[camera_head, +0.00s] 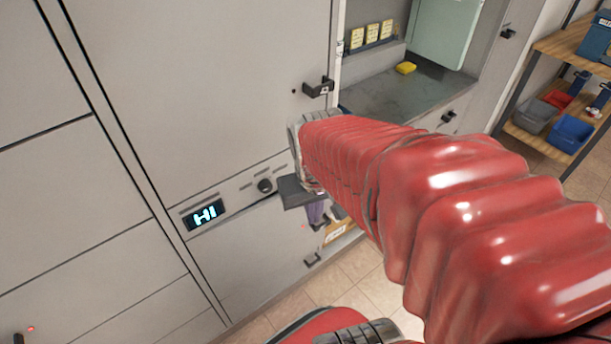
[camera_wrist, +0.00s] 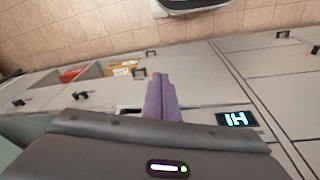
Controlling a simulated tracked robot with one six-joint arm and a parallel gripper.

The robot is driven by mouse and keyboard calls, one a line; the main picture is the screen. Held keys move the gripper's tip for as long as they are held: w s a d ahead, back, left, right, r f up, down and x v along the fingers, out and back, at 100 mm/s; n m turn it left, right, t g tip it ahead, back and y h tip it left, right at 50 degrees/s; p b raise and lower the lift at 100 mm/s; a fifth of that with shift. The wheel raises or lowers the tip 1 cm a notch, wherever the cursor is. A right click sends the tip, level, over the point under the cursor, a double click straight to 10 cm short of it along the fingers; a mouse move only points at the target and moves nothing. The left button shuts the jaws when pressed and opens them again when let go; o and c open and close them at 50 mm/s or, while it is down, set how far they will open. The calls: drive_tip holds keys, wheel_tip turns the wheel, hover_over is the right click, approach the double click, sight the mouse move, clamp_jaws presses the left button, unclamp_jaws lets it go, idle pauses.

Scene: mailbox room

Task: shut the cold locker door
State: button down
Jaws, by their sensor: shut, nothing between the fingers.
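A large grey locker door (camera_head: 200,80) with a black handle (camera_head: 318,88) fills the upper left of the head view. I take it as the cold locker door, above a panel with a lit "HI" display (camera_head: 205,215). A pale strip shows along its right edge; I cannot tell whether it is fully shut. My gripper (camera_head: 317,213) is below and in front of the handle, partly hidden by my red arm. In the wrist view its purple fingers (camera_wrist: 163,95) are together and empty, left of the display (camera_wrist: 237,119).
An alcove with a dark counter (camera_head: 390,95) and a yellow block (camera_head: 406,68) opens right of the door. A pale green panel (camera_head: 446,30) stands behind. A wooden shelf (camera_head: 535,140) with bins is at far right. Tiled floor (camera_head: 345,280) is clear below.

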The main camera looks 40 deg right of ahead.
drive_tip(key=s+d+f+n+g, duration=0.1)
drive_tip(key=s+d+f, duration=0.2)
drive_tip(key=d+f, duration=0.7)
drive_tip(key=s+d+f+g, duration=0.1)
drive_tip(key=s+d+f, duration=0.2)
drive_tip(key=d+f, duration=0.75)
wheel_tip(320, 180, down, 18)
drive_tip(key=s+d+f+n+t, duration=0.1)
drive_tip(key=s+d+n+t, duration=0.25)
drive_tip(key=n, duration=0.35)
drive_tip(key=w+a+r+n+t, duration=0.1)
drive_tip(key=w+a+n+t, duration=0.4)
drive_tip(key=w+n+t, duration=0.25)
drive_tip(key=w+r+n+t, duration=0.3)
drive_tip(key=r+n+t, duration=0.2)
drive_tip(key=r, duration=0.6)
drive_tip(key=shift+w+a+r+t, duration=0.2)
drive_tip(key=shift+r+t, duration=0.15)
drive_tip(key=shift+t, duration=0.75)
drive_tip(key=shift+w+n, duration=0.1)
drive_tip(key=shift+n, duration=0.15)
